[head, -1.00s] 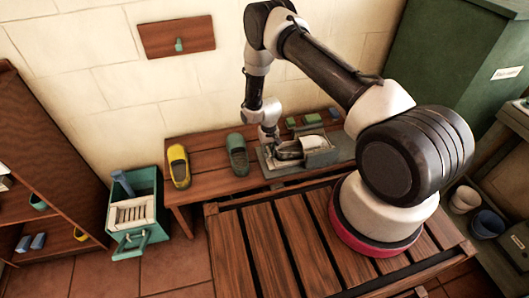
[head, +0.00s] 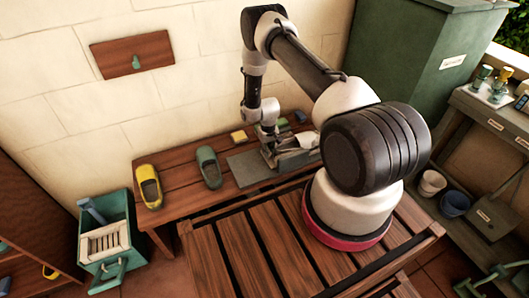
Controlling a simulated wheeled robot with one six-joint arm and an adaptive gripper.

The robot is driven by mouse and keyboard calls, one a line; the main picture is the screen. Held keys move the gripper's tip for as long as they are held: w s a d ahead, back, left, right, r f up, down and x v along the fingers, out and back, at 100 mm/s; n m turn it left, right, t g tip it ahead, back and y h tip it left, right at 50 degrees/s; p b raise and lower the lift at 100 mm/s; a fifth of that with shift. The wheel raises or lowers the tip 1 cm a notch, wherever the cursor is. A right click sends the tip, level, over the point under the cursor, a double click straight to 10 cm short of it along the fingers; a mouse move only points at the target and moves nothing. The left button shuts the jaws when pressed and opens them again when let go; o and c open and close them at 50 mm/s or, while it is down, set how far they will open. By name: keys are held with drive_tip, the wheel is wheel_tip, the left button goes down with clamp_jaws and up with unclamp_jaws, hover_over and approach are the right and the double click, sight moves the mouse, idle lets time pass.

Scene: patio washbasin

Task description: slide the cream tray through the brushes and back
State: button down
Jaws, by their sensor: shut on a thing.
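A grey boot-cleaning fixture with a flat base plate (head: 250,167) lies on the wooden bench behind the slatted platform. A pale cream piece (head: 303,138), which looks like the tray, is at the fixture's right part. My gripper (head: 268,148) points down over the middle of the fixture, at the left end of the pale part. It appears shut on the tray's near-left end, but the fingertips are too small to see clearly. The brushes cannot be made out; the right end of the fixture is partly hidden by my arm.
A green clog (head: 208,168) and a yellow clog (head: 149,187) stand on the bench left of the fixture. A yellow block (head: 238,136) lies behind it. A teal crate (head: 107,240) stands on the floor at left. A shelf with pots (head: 455,203) is at right.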

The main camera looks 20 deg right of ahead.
drive_tip(key=shift+d, duration=0.25)
drive_tip(key=c, duration=1.7)
unclamp_jaws()
drive_tip(key=shift+d, duration=0.1)
drive_tip(key=shift+r, duration=0.15)
wheel_tip(320, 180, up, 12)
drive_tip(key=shift+f, duration=0.15)
drive_tip(key=shift+o, duration=0.5)
